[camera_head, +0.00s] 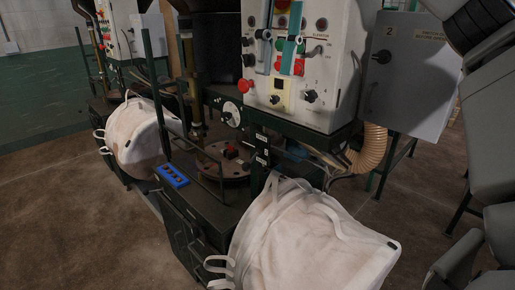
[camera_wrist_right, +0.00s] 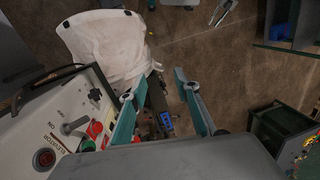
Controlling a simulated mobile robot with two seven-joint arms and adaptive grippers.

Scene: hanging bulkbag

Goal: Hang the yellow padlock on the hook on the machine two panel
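The machine two panel (camera_head: 345,75) is a white box of knobs and buttons; a grey box beside it is marked 2. My right gripper (camera_head: 282,66) hangs in front of the panel, its two teal fingers pointing down. In the right wrist view the gripper (camera_wrist_right: 160,92) is open, with floor and machine showing between its fingers and nothing held. That view also shows the panel (camera_wrist_right: 55,112) at the left, close to one finger. I cannot make out the yellow padlock or the hook for certain in either view. My left gripper is not in view.
A white bulk bag (camera_head: 310,240) hangs below the panel, and another (camera_head: 140,135) hangs further left. A blue tray (camera_head: 172,176) lies on the dark machine base. The grey box (camera_head: 412,75) and a tan hose (camera_head: 370,150) stand right of the panel.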

